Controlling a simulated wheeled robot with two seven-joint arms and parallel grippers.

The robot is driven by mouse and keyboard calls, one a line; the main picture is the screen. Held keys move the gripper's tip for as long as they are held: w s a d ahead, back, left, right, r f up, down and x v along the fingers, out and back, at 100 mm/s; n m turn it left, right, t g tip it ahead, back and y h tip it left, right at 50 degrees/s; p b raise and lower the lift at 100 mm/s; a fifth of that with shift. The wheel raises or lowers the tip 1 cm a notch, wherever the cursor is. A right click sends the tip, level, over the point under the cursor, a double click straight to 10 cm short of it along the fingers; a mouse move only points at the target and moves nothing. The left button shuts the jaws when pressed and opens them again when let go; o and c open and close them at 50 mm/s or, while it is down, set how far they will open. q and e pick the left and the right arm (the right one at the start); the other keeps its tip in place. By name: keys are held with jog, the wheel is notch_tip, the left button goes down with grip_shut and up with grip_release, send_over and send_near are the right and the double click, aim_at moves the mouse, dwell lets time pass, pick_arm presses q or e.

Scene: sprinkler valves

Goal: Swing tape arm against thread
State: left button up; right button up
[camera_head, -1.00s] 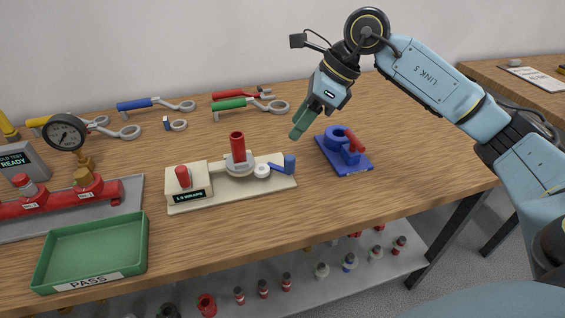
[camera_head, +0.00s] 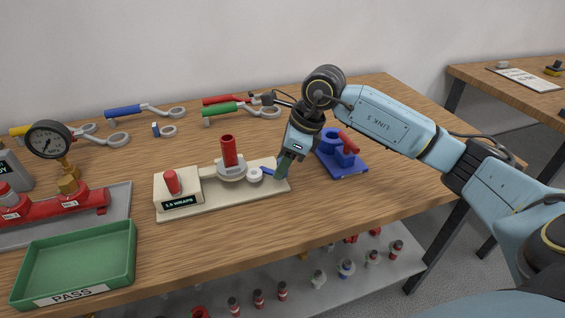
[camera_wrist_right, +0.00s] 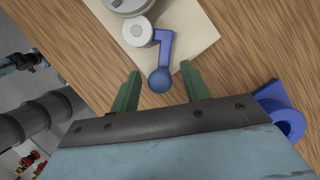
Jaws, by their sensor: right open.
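The tape arm is blue and ends in a round blue knob; in the right wrist view the arm (camera_wrist_right: 165,45) and knob (camera_wrist_right: 159,81) show clearly. A white tape roll (camera_head: 255,175) sits at its inner end, close to a round grey holder. The red upright cylinder (camera_head: 228,151), apparently the threaded part, stands in that holder on the beige base (camera_head: 222,200). The roll (camera_wrist_right: 138,31) appears apart from the cylinder. My right gripper (camera_head: 280,174) is open; its green fingers (camera_wrist_right: 160,72) lie either side of the knob with gaps. It hides the knob in the head view. My left gripper is not in view.
A blue stand (camera_head: 346,169) with a red piece is just right of my gripper. A green PASS tray (camera_head: 130,262), gauge (camera_head: 48,139) and red manifold are left; several wrenches lie behind.

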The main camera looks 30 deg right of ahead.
jog(key=shift+a+f, duration=0.1)
jog(key=shift+f, duration=0.15)
jog(key=c, duration=1)
